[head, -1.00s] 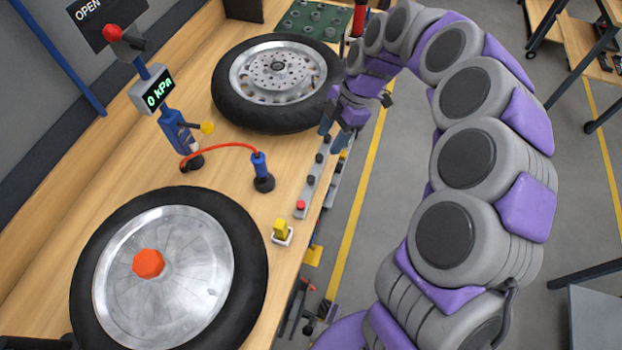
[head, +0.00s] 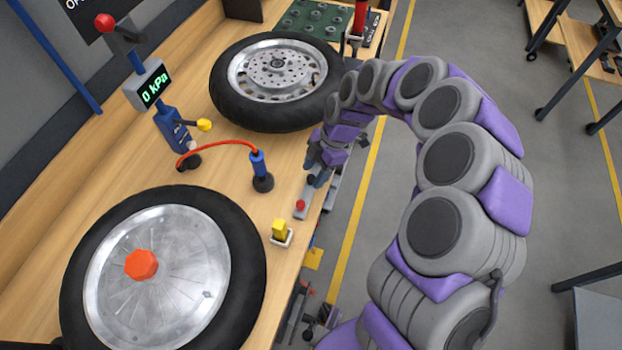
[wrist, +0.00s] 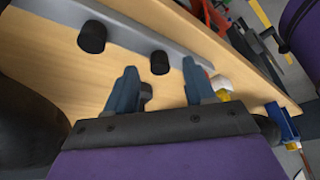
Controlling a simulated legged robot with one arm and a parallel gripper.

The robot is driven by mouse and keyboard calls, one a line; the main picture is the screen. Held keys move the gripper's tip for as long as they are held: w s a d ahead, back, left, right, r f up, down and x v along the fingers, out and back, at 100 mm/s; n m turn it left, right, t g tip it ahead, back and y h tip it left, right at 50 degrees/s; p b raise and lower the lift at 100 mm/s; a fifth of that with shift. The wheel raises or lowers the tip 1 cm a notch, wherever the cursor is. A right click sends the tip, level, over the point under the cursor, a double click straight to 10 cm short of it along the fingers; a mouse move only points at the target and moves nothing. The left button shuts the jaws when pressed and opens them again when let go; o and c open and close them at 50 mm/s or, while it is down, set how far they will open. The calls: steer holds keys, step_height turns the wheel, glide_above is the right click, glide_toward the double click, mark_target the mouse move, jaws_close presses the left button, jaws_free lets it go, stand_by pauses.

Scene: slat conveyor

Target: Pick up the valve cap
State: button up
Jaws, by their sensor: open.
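I cannot tell for sure which small piece is the valve cap. Candidates are the black round pieces (wrist: 92,37) (wrist: 159,62) on a grey rail (head: 303,207), and a yellow piece (head: 280,229) on a small white base at the bench edge. My gripper (head: 313,168) is over the rail, pointing down, and partly hides it in the head view. In the wrist view my gripper (wrist: 165,88) is open, its two blue fingers apart. One black piece shows just beyond the gap. A dark shape beside the left finger is unclear.
A red button (head: 300,205) sits at the rail's near end. Two wheels (head: 245,300) (head: 220,95) lie on the wooden bench (head: 215,165). A gauge reading 0 kPa (head: 150,87) and a red hose (head: 225,145) stand between them. Open floor lies right of the bench.

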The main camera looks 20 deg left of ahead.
steer(key=shift+s+a+f, duration=0.2)
steer(key=shift+f, duration=0.25)
steer(key=shift+c, duration=0.5)
steer(key=shift+r, duration=0.1)
jaws_close()
